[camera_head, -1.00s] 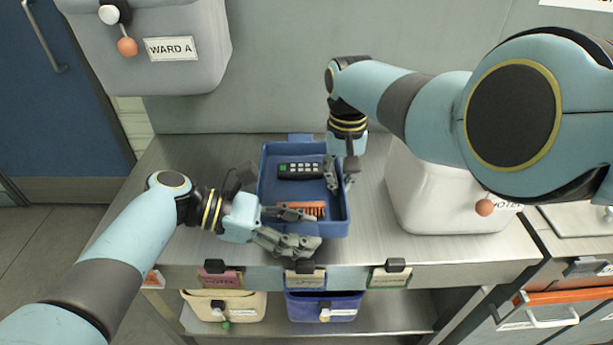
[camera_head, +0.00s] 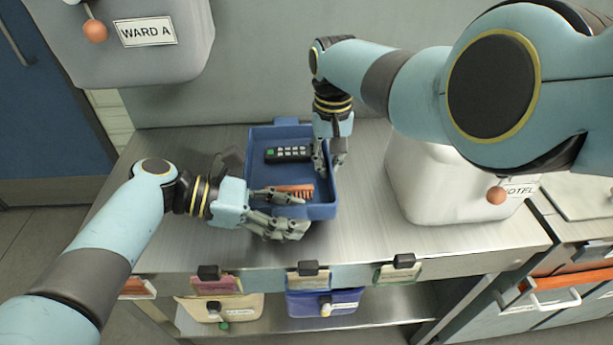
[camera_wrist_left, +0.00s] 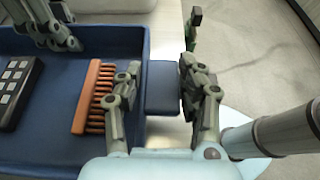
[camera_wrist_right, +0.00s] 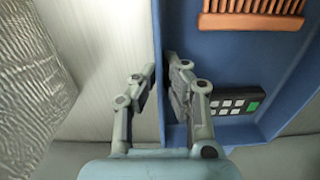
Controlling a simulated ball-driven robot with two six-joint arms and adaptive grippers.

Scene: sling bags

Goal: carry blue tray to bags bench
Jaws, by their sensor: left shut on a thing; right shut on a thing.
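The blue tray (camera_head: 275,172) is at the middle of the metal bench (camera_head: 355,245); I cannot tell whether it rests on the top or hangs just above it. It looks level. In it lie a black keypad remote (camera_head: 288,154) and an orange-brown brush (camera_head: 294,190). My left gripper (camera_head: 290,213) is shut on the tray's near tab, which shows between its fingers in the left wrist view (camera_wrist_left: 162,85). My right gripper (camera_head: 328,165) is shut on the tray's right wall, with one finger on each side in the right wrist view (camera_wrist_right: 160,80).
A white bag (camera_head: 430,190) stands on the bench right of the tray, close to my right arm. A grey bag (camera_head: 140,70) labelled WARD A hangs at the upper left. Tan (camera_head: 240,308) and blue (camera_head: 305,303) bins sit on the lower shelf. An orange-handled drawer unit (camera_head: 575,290) adjoins at right.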

